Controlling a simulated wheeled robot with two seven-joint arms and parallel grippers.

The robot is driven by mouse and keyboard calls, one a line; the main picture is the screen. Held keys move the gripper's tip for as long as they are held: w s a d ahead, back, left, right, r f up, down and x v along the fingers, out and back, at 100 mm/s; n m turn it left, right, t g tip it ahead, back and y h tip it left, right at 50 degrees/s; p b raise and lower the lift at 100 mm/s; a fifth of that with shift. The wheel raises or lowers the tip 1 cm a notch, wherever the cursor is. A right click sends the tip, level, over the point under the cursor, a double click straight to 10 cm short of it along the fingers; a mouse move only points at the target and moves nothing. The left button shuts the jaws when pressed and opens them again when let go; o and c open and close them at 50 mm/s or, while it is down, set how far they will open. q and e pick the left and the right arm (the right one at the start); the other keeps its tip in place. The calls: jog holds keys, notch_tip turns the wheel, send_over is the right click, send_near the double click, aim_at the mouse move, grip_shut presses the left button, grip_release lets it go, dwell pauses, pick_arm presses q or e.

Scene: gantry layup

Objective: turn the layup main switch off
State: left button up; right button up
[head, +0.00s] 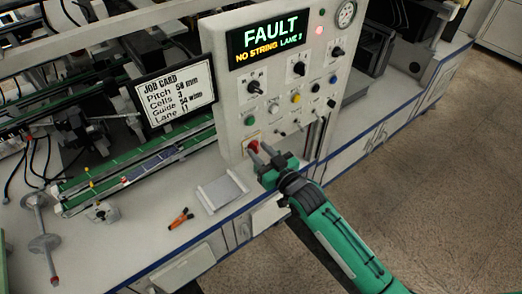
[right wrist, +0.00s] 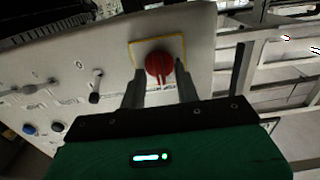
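The main switch is a red rotary knob (head: 253,146) on a yellow-edged plate, low on the white control panel (head: 228,104). In the right wrist view the red knob (right wrist: 159,64) faces me, its ridge pointing down toward the gripper. My right gripper (head: 259,151) is open in front of the switch. In the wrist view its two fingers (right wrist: 160,84) stand on either side of the knob's lower part, with gaps visible; I cannot tell whether they touch it. My left gripper is not in view.
The panel's display (head: 270,39) reads FAULT, NO STRING. Several other knobs, buttons and toggles sit above the switch. A job card screen (head: 179,93) stands left. A grey tray (head: 221,193) and orange-handled tool (head: 181,218) lie on the bench. Open floor lies right.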

grip_shut()
jog(key=shift+n, duration=0.4)
jog(key=n, duration=0.3)
jog(key=shift+a+n, duration=0.1)
jog(key=shift+n, duration=0.3)
jog(key=n, duration=0.9)
jog(key=shift+f, duration=0.15)
jog(key=n, duration=0.4)
jog(key=shift+s+f, duration=0.1)
jog(key=shift+n, duration=0.3)
